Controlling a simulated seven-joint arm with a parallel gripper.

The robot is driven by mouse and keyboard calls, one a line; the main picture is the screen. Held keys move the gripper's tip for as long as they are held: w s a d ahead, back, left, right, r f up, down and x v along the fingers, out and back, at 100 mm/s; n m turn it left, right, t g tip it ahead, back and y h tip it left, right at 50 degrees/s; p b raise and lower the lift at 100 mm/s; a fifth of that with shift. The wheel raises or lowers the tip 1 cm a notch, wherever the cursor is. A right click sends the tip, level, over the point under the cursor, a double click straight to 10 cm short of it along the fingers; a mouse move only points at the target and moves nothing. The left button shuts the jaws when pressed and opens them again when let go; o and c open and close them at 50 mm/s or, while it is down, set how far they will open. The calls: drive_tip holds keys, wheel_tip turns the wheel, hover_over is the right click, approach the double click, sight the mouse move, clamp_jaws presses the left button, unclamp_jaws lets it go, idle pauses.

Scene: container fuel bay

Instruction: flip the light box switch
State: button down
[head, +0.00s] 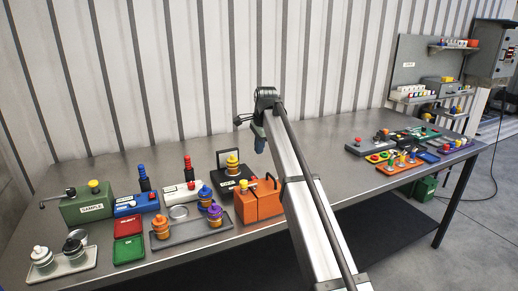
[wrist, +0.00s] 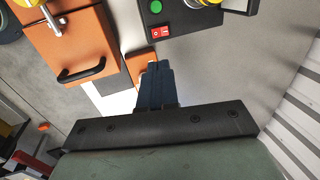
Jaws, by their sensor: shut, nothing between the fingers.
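The light box looks to be the dark box (head: 226,187) with an upright dark frame, behind the orange box; a stack of yellow and orange rings or a jar stands on it. In the wrist view the dark box (wrist: 183,20) shows at the top with a green button (wrist: 155,7) and a red rocker switch (wrist: 160,32) with a white part. My gripper (head: 261,146) is above the table, to the right of the dark box. Its blue fingers (wrist: 152,72) are shut and empty, just below the switch in the wrist picture and apart from it.
An orange box (wrist: 75,45) with a black handle stands beside the dark box. A grey tray (head: 185,236) with jars, a green SAMPLE box (head: 86,207) and bottles are to the left. Coloured panels (head: 400,161) lie far right.

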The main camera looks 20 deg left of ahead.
sight(253, 177)
drive_tip(key=shift+w+a+r, duration=0.1)
drive_tip(key=shift+w+a, duration=0.25)
drive_tip(key=shift+a, duration=0.15)
drive_tip(key=x, duration=1.4)
